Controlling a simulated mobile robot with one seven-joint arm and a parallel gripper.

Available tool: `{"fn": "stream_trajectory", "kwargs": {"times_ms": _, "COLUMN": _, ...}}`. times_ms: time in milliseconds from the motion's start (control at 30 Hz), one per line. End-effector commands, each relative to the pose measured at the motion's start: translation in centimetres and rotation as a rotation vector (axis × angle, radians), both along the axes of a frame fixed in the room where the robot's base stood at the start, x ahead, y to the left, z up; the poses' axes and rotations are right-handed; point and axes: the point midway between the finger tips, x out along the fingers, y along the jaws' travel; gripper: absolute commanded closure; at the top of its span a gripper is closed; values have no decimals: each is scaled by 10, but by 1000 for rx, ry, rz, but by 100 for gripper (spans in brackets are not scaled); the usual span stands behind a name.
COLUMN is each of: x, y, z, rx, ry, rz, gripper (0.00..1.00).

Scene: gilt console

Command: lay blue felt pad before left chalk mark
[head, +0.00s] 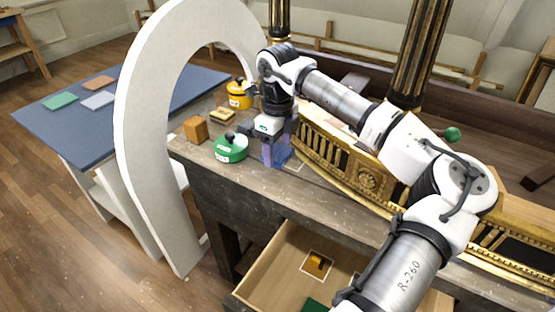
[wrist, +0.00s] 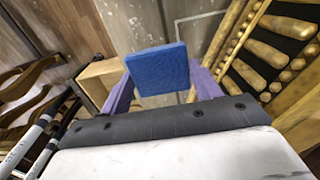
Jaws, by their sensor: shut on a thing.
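The blue felt pad (wrist: 160,68) is a flat square held between the purple fingers of my gripper (wrist: 162,80). In the head view my gripper (head: 275,158) points down over the bench top, beside the gilt console front; the pad is hard to make out there among the fingers. A faint pale chalk line (head: 298,166) shows on the bench just right of the fingers. Pale lines also show beyond the pad in the wrist view (wrist: 200,16). The pad hides part of the surface behind it, and I cannot tell whether it touches the bench.
A green round container (head: 230,150), an orange-brown block (head: 195,130) and a yellow container (head: 238,96) stand left of my gripper. The gilt rail (head: 345,165) is close on the right. A white arch (head: 140,140) stands in front left. An open drawer (head: 290,255) juts out below.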

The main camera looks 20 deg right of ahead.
Motion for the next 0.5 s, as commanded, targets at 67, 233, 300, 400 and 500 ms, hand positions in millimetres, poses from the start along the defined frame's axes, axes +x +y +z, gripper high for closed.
{"fn": "stream_trajectory", "kwargs": {"times_ms": 67, "x": 0, "y": 0, "z": -6, "rx": 1, "ry": 0, "rz": -1, "gripper": 59}}
{"fn": "stream_trajectory", "kwargs": {"times_ms": 233, "x": 0, "y": 0, "z": -19, "rx": 2, "ry": 1, "rz": 0, "gripper": 59}}
{"fn": "stream_trajectory", "kwargs": {"times_ms": 300, "x": 0, "y": 0, "z": -29, "rx": 2, "ry": 2, "rz": 1, "gripper": 59}}
{"fn": "stream_trajectory", "kwargs": {"times_ms": 400, "x": 0, "y": 0, "z": -44, "rx": 2, "ry": 0, "rz": 1, "gripper": 59}}
{"fn": "stream_trajectory", "kwargs": {"times_ms": 500, "x": 0, "y": 0, "z": -51, "rx": 0, "ry": 0, "rz": 1, "gripper": 59}}
